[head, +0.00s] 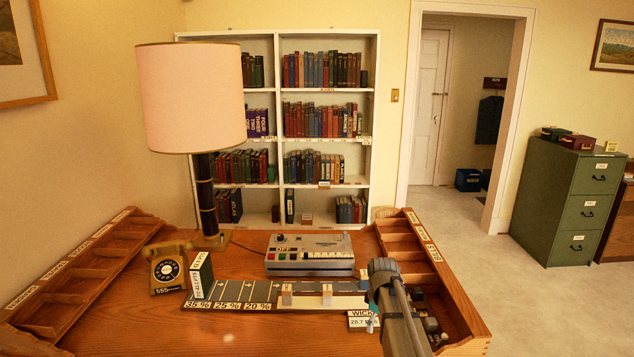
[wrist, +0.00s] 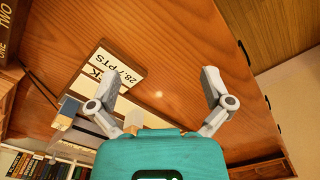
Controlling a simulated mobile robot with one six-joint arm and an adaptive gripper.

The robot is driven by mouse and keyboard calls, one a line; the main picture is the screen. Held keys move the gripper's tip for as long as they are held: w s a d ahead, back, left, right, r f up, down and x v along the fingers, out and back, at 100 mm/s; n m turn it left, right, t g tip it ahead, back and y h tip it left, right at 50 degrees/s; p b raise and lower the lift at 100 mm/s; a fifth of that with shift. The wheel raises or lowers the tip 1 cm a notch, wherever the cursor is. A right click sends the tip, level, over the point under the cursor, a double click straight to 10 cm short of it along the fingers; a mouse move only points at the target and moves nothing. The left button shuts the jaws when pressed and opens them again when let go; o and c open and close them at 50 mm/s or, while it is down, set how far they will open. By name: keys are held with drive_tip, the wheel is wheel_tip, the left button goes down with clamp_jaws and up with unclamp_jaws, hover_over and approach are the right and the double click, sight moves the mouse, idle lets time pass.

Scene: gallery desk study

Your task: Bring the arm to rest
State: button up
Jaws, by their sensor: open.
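My gripper (wrist: 157,86) is open and empty in the wrist view, its two grey fingers spread apart over bare brown desk top (wrist: 190,50). Its teal body fills the bottom of that view. In the head view my arm reaches over the right part of the desk (head: 240,335), and the fingertips cannot be made out there. A white card reading WICK and 28.7 PTS (wrist: 118,66) lies beside the left finger in the wrist view. In the head view the same card (head: 360,322) is next to my arm.
A grey machine with coloured keys (head: 310,262), a scale strip with percent labels (head: 240,292), a telephone (head: 167,271) and a tall lamp (head: 192,100) stand on the desk. Compartment racks line the left (head: 60,294) and right (head: 398,232) sides. The front middle is clear.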

drive_tip(key=s+m, duration=1)
drive_tip(key=s, duration=1.1)
drive_tip(key=shift+a+f, duration=0.3)
drive_tip(key=shift+a, duration=0.05)
